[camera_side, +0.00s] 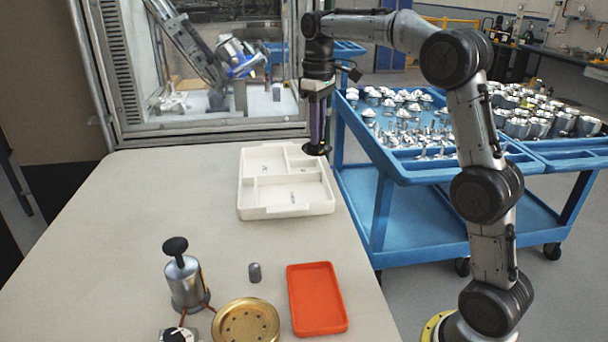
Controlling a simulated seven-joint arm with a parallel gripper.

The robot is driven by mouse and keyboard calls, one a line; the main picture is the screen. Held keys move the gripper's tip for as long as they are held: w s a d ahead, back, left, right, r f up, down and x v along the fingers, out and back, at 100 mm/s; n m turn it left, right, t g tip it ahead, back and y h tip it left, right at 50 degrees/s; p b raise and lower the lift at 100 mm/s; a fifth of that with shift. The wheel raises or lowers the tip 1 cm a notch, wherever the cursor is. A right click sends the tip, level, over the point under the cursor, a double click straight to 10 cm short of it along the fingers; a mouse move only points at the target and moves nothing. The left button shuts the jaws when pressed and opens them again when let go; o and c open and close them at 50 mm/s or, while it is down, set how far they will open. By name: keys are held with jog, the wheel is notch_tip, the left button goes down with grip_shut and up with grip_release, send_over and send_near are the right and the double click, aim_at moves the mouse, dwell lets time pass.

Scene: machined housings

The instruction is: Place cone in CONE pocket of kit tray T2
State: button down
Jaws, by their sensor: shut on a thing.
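A white kit tray (287,212) with several walled pockets lies on the table below the glass cabinet. Small marks on the pocket floors are too small to read, so I cannot tell which is the CONE pocket. My gripper (317,138) points down at the tray's back right corner. It is shut on a dark piece with a wide, round lower rim (317,150), which I take to be the cone. The fingers hide most of its upper part. The piece appears over the back right pocket; I cannot tell whether it touches the tray.
A grey cylinder (255,273), an orange tray (317,299), a brass dish (246,322) and a metal pump bottle (185,280) stand nearer the front. A blue cart (400,172) with metal parts is at right. The table's left side is clear.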

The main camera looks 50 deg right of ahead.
jog(key=d+f+m, duration=0.1)
jog(key=d+f, duration=0.1)
jog(key=d, duration=0.3)
jog(key=w+d+f, duration=0.1)
jog(key=w+f, duration=0.2)
jog(key=w+d+f, duration=0.2)
jog(key=w+f, duration=0.1)
jog(key=w, duration=0.1)
jog(key=w+d+f, duration=0.2)
jog(key=w+f, duration=0.1)
jog(key=w, duration=0.1)
jog(key=shift+w+d, duration=0.2)
jog(key=shift+w+d+f, duration=0.1)
jog(key=shift+f, duration=0.1)
jog(key=shift+w+f, duration=0.1)
jog(key=shift+f, duration=1.55)
jog(key=shift+f, duration=0.1)
jog(key=c, duration=0.8)
grip_release()
